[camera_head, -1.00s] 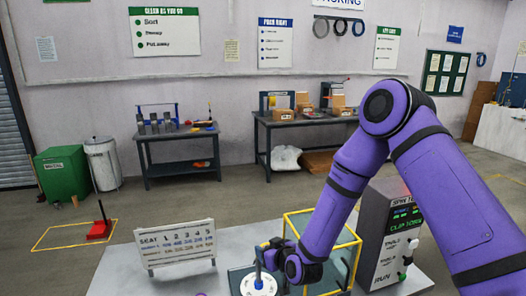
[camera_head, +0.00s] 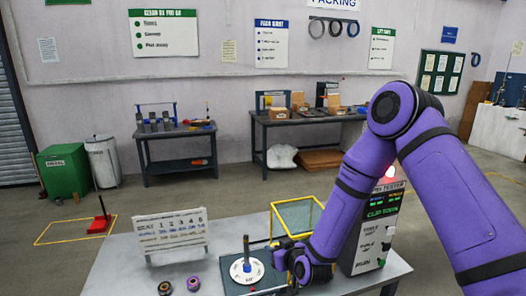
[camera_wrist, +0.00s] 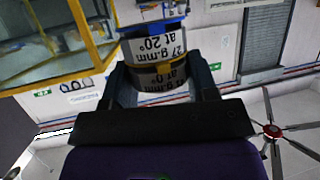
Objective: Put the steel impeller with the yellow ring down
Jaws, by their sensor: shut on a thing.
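My gripper (camera_head: 280,256) is low over the grey bench, just right of a white numbered disc (camera_head: 240,275) with an upright post (camera_head: 246,250). In the wrist view, its two fingers (camera_wrist: 160,76) are shut around a round steel piece (camera_wrist: 150,50). The piece carries upside-down white labels, a thin yellow band between them and blue at its far end. I take it to be the steel impeller with the yellow ring. In the head view my gripper and arm hide it, so I cannot tell whether it touches anything.
A yellow-framed clear guard (camera_head: 297,215) stands behind my gripper, and a grey tester cabinet (camera_head: 372,240) to its right. A seat chart board (camera_head: 172,236) stands at left. Two small ringed parts, one brownish (camera_head: 165,287), one purple (camera_head: 193,284), lie on the bench (camera_head: 125,272) at front left.

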